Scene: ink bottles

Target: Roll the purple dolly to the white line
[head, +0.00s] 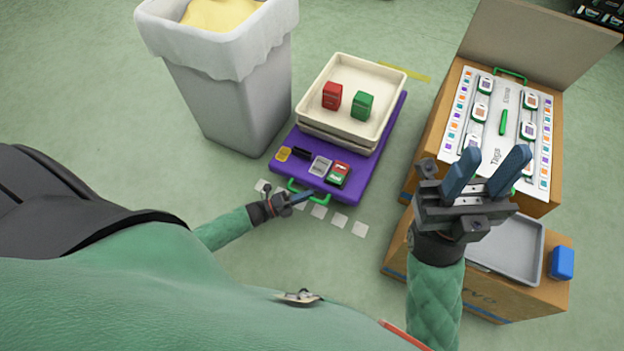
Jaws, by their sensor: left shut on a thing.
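The purple dolly (378,158) stands on the green floor in the middle of the head view. Its green handle (318,198) is at the near edge. My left gripper (305,196) is shut on that handle. The white line (339,220) is a row of white squares on the floor, just in front of the dolly's near edge; my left gripper and the handle hide part of it. My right gripper (487,175) is raised at the right, its blue fingers apart and empty.
The dolly carries stacked cream trays (311,108) with red and green boxes, plus small items near the handle. A grey bin (240,105) stands close on the left. Cardboard boxes (440,245) stand on the right. A yellow strip (417,74) lies behind the dolly. Floor before the white squares is clear.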

